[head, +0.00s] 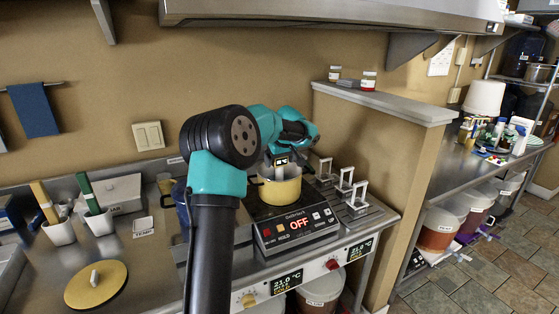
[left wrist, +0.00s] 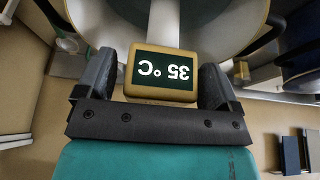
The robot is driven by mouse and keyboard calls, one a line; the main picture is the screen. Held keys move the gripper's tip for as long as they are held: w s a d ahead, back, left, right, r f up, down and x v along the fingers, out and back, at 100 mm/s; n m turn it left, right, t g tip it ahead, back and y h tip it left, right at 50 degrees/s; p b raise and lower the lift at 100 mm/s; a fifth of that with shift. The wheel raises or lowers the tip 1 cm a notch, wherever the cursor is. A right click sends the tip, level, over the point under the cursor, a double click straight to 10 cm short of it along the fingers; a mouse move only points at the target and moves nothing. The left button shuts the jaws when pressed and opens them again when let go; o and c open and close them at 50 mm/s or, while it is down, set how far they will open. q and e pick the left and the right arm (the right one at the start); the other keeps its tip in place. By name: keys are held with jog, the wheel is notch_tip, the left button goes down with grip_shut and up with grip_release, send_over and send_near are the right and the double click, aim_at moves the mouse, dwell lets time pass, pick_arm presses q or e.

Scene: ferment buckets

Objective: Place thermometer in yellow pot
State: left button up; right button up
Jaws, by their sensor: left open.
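The thermometer has a yellow-framed dark display (left wrist: 161,75) reading 35 °C, upside down in the left wrist view. Its pale stem runs up from the display over the pot's pale interior; its tip I cannot make out. In the head view the small display (head: 281,160) shows just above the yellow pot (head: 281,191), which stands on the hot plate. My left gripper (left wrist: 158,62) is open, with one finger on each side of the display and visible gaps between. In the head view, my left gripper (head: 279,164) is at the pot's top. My right gripper is not in view.
The hot plate's control box (head: 297,229) reads OFF. White frame-like stands (head: 345,180) are right of the pot. A round yellow lid (head: 96,284) lies at the left of the counter. A partition wall (head: 375,150) rises at the right, and a hood (head: 330,14) hangs above.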

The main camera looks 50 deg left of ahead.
pick_arm(q)
jog(key=shift+r, duration=0.15)
jog(key=v, duration=1.2)
jog(key=shift+w, duration=0.1)
